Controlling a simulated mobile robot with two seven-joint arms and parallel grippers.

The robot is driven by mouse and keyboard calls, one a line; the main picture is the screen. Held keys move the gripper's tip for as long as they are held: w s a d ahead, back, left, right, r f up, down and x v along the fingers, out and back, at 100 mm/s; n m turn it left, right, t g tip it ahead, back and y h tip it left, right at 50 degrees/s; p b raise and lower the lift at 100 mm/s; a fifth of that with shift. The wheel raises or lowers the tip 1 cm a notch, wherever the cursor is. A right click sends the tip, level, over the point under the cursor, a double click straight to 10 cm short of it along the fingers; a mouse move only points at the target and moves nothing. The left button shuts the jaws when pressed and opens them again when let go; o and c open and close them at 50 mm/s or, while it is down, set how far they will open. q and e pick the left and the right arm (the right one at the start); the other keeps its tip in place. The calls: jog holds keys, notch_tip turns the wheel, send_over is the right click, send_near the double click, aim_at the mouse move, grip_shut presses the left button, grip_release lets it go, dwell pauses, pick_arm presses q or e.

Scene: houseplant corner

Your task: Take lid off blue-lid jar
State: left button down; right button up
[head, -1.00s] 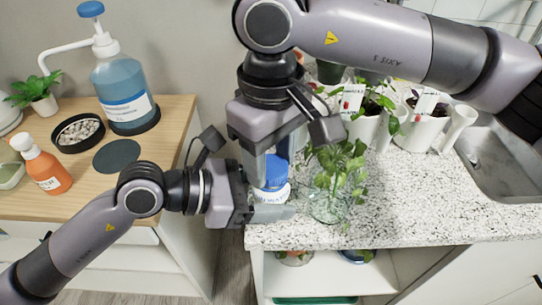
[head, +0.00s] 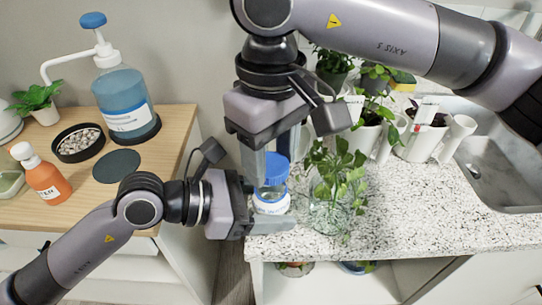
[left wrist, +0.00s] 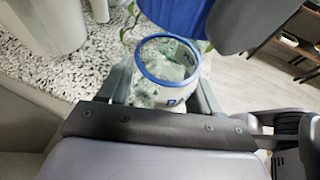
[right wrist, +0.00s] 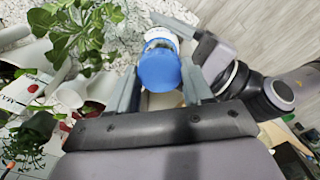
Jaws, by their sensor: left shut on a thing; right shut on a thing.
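The jar (head: 270,203) is white with a label and stands at the left edge of the speckled counter. My left gripper (head: 268,222) is shut on the jar's body from the left. In the left wrist view the jar (left wrist: 168,72) shows an open mouth with a blue ring and pale contents inside. The blue lid (head: 274,168) is above the jar, apart from it. My right gripper (head: 277,155) comes from above and is shut on the lid. The lid also shows in the left wrist view (left wrist: 180,15) and in the right wrist view (right wrist: 159,70).
A leafy plant in a glass vase (head: 332,207) stands close to the right of the jar. White pots with plants (head: 425,132) and a sink (head: 490,160) lie farther right. The wooden cabinet top (head: 165,120) at left holds bottles; a gap separates it from the counter.

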aim_at(271, 164)
jog(key=shift+r, duration=1.6)
pick_arm(q)
jog(key=shift+c, duration=0.7)
grip_release()
